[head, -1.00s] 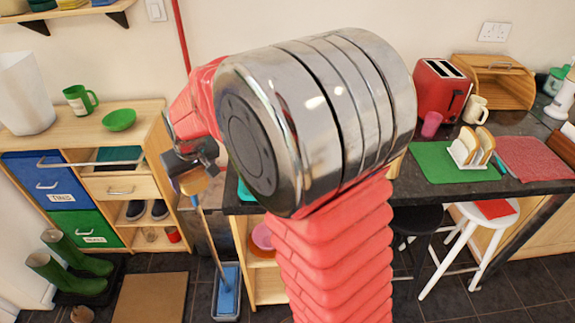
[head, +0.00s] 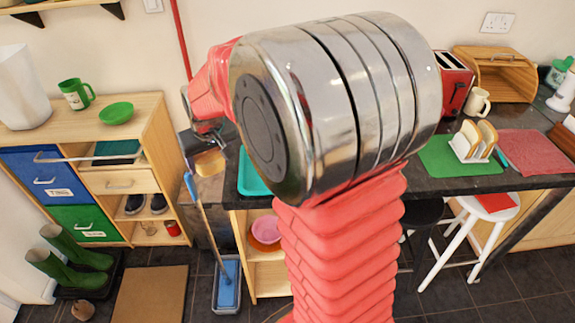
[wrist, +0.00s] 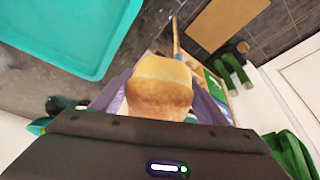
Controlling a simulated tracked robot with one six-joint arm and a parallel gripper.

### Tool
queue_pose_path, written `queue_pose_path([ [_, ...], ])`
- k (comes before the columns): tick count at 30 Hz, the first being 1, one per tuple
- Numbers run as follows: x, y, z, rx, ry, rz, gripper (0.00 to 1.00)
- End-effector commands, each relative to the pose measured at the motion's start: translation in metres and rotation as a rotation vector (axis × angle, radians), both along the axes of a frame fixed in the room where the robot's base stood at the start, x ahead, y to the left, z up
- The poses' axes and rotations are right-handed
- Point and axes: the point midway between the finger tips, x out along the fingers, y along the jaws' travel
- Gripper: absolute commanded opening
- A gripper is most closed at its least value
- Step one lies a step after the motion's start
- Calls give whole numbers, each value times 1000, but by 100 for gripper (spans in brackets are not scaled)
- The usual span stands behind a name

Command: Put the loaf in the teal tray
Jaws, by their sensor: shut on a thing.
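The loaf (wrist: 160,88) is golden brown and sits between the fingers of my gripper (wrist: 160,100) in the wrist view. In the head view my gripper (head: 200,150) is left of my arm's big joint, with the loaf (head: 210,163) below it, held in the air. The teal tray (wrist: 75,30) fills the upper left of the wrist view, beside and apart from the loaf. In the head view only the tray's left part (head: 250,178) shows on the dark counter. My arm hides the rest of it.
A mop in a bucket (head: 227,285) stands on the floor below my gripper. A wooden cabinet (head: 120,170) with a green mug (head: 76,94) and a green bowl (head: 117,113) is at left. A bread rack (head: 473,141) and a toaster (head: 455,80) stand on the counter at right.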

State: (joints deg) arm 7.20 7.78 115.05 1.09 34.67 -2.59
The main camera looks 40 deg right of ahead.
Motion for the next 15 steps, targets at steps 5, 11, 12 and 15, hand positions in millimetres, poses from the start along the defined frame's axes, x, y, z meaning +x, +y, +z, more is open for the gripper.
queue_pose_path([
  [5, -26, -62, 16, -1, -4, -115, 41],
  [11, -63, -122, 32, -4, -4, -237, 41],
  [12, -72, -134, 35, -4, -3, -262, 41],
  [15, -94, -160, 42, -5, -4, -323, 41],
])
